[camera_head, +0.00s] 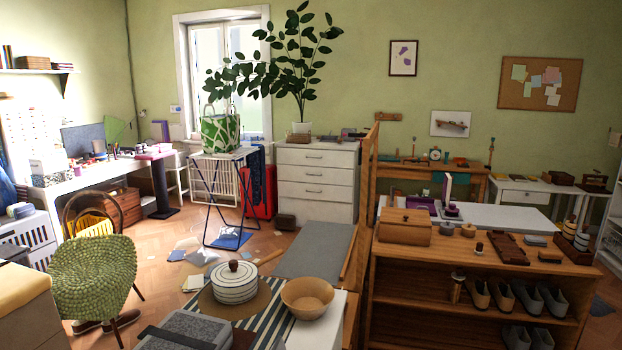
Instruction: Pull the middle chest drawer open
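A white chest of drawers (347,187) stands against the far wall, right of the window. Its drawers are stacked one above another, with small dark handles on the fronts. A middle drawer front (296,174) is flush with the others and looks shut. The chest's lower right part is partly hidden by the wooden furniture in front. Neither of my grippers is in view.
A potted plant (300,80) stands on the chest. A folding stand (222,157) with a green-patterned bag (219,133) and a red suitcase (261,190) are left of it. A grey bench (318,250) and wooden shelf unit (470,258) stand in front. Papers (200,257) litter the floor.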

